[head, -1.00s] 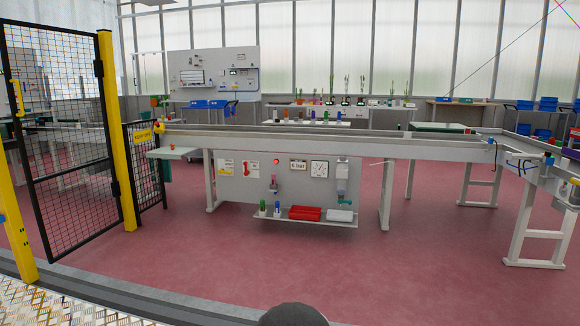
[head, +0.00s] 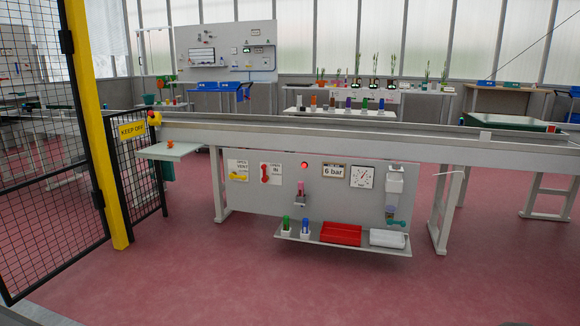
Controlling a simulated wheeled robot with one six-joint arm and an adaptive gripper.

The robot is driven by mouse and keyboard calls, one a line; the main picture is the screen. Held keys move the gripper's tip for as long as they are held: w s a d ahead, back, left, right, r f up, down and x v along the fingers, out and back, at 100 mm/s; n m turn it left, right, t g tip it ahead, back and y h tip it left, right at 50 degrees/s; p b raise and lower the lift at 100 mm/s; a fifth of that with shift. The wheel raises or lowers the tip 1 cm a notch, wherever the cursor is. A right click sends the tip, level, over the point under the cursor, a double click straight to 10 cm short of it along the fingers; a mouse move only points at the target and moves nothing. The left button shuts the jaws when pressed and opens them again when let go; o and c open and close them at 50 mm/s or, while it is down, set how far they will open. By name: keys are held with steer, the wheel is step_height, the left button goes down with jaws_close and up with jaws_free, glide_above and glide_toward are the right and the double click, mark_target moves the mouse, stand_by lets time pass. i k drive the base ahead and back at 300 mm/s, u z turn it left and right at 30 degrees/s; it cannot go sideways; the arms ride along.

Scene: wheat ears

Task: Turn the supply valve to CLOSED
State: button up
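A grey panel (head: 325,198) hangs under the long conveyor and carries two valve plates at its left. The left plate has a yellow handle (head: 240,177) lying roughly level, with small text that seems to read OPEN VENT. The right plate has a red handle (head: 265,173) standing roughly upright; its text begins with OPEN and the rest is too small to read. I cannot tell for sure which one is the supply valve. A sign (head: 335,171) reads 6 bar beside a round gauge (head: 362,177). A red lamp (head: 304,165) looks lit. My gripper is not in view.
The conveyor (head: 330,134) runs above the panel on grey legs. A shelf below holds a red tray (head: 341,234) and a white one (head: 387,239). A yellow post (head: 94,140), mesh fence and KEEP OFF sign (head: 131,130) stand left. The red floor ahead is clear.

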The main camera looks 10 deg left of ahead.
mark_target(264, 173)
steer(key=u, duration=0.25)
steer(key=i, duration=1.55)
steer(key=u, duration=0.35)
steer(key=k, duration=0.4)
steer(key=u, duration=0.8)
steer(key=i, duration=1.8)
steer(key=z, duration=0.5)
